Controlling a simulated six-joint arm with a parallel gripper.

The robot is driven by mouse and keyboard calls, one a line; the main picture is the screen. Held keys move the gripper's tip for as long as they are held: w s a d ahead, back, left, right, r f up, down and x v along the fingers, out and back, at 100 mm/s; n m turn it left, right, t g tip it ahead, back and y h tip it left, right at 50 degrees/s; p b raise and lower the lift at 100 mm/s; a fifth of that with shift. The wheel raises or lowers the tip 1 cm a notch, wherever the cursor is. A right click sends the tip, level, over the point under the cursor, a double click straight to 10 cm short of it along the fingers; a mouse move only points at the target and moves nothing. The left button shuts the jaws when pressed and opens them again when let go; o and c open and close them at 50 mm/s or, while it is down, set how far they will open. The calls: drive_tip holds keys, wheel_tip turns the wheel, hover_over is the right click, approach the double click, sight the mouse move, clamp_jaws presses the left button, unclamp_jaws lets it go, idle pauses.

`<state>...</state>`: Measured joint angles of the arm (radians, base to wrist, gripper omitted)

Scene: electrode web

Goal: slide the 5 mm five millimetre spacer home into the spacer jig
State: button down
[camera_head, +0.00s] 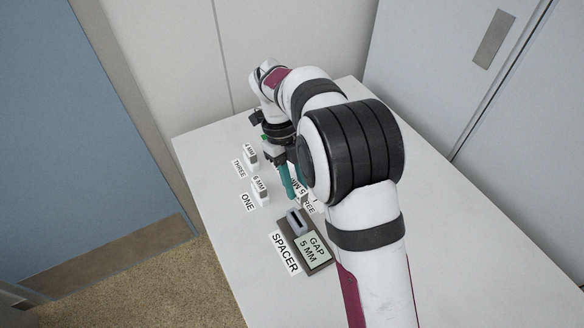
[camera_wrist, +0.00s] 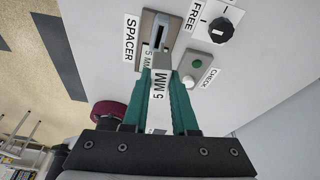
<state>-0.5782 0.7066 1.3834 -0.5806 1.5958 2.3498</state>
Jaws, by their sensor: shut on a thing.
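In the head view my gripper (camera_head: 290,187) points down, on the far side of the spacer jig (camera_head: 284,224). The jig is a dark grey block with a pale slot piece (camera_head: 297,222), a "SPACER" label and a "GAP 5 MM" plate. In the wrist view the jig's slot (camera_wrist: 159,37) lies beyond the fingertips. The spacer's tip is not clear, and I cannot tell whether it touches the jig.
The 4 mm spacer (camera_head: 250,153) and 6 mm spacer (camera_head: 260,190) stand at the left of the table (camera_head: 470,265). My arm hides much of the table's middle.

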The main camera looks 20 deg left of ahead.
drive_tip(key=shift+s+d+r+m, duration=0.2)
drive_tip(key=shift+s+m, duration=0.2)
drive_tip(key=shift+m, duration=0.5)
drive_tip(key=shift+g, duration=0.3)
drive_tip(key=shift+f, duration=2.9)
drive_tip(key=shift+f, duration=1.9)
drive_tip(key=c, duration=0.6)
unclamp_jaws()
drive_tip(key=v, duration=1.5)
drive_tip(key=shift+d+r, duration=0.1)
drive_tip(key=shift+r, duration=0.3)
